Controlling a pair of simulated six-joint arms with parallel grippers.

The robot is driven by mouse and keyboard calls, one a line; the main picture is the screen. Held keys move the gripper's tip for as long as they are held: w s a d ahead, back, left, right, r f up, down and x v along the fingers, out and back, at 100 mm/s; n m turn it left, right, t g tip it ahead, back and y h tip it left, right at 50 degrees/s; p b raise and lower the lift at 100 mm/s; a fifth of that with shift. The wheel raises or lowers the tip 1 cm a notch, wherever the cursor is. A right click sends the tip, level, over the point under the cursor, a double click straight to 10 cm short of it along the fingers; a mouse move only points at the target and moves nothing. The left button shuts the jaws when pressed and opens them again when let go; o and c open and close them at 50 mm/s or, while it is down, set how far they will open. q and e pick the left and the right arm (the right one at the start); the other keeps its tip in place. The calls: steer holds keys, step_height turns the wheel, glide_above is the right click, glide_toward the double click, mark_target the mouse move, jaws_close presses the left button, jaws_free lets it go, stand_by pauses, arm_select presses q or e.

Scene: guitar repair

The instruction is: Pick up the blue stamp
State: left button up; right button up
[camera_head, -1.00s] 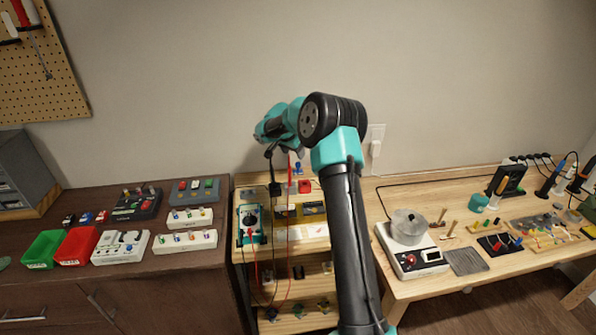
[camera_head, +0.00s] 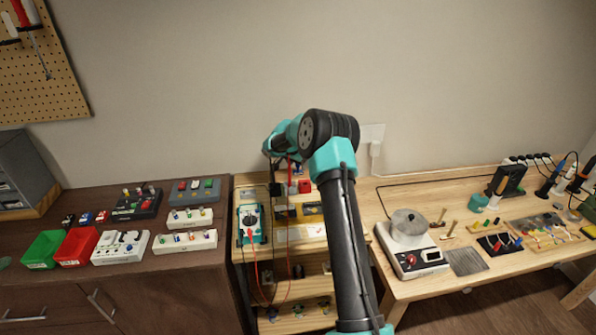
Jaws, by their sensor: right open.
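A small blue stamp (camera_head: 298,169) shows at the back of the wooden shelf unit's top, partly hidden by my right arm. A red stamp-like block (camera_head: 305,186) sits just in front of it. My right arm reaches over from the lower right and bends down at the wrist. My right gripper (camera_head: 284,189) is open, pointing down at the shelf top, left of the red block and a little in front of the blue stamp. Nothing shows held in it. The gap between its fingers is small and hard to make out. My left gripper is out of view.
A teal multimeter (camera_head: 251,222) with red and black leads stands at the shelf's left. A dark cabinet (camera_head: 180,262) with green and red bins is at left. A workbench (camera_head: 440,277) with a hotplate and tools is at right. The wall is close behind.

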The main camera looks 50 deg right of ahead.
steer(key=shift+x, duration=1.05)
steer(key=c, duration=1.2)
